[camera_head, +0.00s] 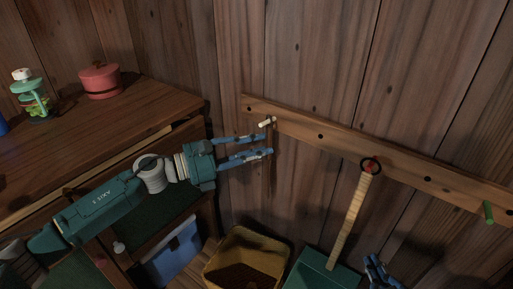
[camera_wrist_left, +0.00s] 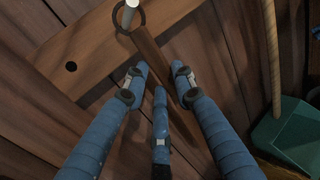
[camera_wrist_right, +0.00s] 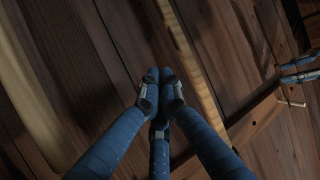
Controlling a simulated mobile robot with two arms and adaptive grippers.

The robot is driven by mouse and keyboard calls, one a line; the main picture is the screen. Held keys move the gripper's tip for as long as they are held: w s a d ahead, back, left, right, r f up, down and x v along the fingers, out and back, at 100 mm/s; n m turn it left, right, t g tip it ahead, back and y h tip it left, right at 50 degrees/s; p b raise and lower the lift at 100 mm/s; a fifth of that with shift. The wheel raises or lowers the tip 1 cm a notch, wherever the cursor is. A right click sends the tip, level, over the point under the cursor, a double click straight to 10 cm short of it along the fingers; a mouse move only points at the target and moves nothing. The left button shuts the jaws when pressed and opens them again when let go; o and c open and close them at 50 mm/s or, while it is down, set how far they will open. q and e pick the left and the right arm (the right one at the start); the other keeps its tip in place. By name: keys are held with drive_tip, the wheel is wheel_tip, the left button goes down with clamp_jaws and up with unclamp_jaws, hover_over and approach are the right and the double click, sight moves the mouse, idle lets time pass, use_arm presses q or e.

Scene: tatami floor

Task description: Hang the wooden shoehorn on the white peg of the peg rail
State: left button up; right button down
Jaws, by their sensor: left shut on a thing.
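The dark brown wooden shoehorn (camera_head: 273,175) hangs down along the wall below the white peg (camera_head: 267,122) at the left end of the peg rail (camera_head: 320,136). In the left wrist view, the shoehorn (camera_wrist_left: 151,50) runs up from between my fingers to a dark ring (camera_wrist_left: 143,17). The ring appears around the white peg (camera_wrist_left: 128,15); its exact seating is hard to tell. My left gripper (camera_head: 271,146) is shut on the shoehorn just below the peg. My right gripper (camera_head: 378,266) is low at the right; its fingertips meet, empty, in the right wrist view (camera_wrist_right: 160,85).
A pale-handled tool (camera_head: 350,215) hangs by a black ring from a red peg (camera_head: 370,166). A green peg (camera_head: 489,212) is farther right. A wooden cabinet (camera_head: 130,120) with a red pot (camera_head: 100,80) is at left.

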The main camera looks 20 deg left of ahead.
use_arm(q)
drive_tip(key=shift+w+d+f+b, duration=0.1)
drive_tip(key=shift+w+f+b, duration=0.15)
drive_tip(key=shift+w+b, duration=0.05)
use_arm(e)
drive_tip(key=shift+t, duration=0.8)
drive_tip(key=shift+w+a+r, duration=0.15)
drive_tip(key=shift+w+r, duration=0.15)
drive_tip(key=shift+r, duration=0.3)
drive_tip(key=shift+w+a+r, duration=0.2)
drive_tip(key=shift+w+r, duration=0.05)
drive_tip(key=shift+r, duration=0.35)
drive_tip(key=shift+w+a+r, duration=0.15)
drive_tip(key=shift+w+r, duration=0.15)
drive_tip(key=shift+r, duration=0.3)
use_arm(q)
drive_tip(key=o, duration=1.1)
use_arm(e)
drive_tip(key=shift+y, duration=0.3)
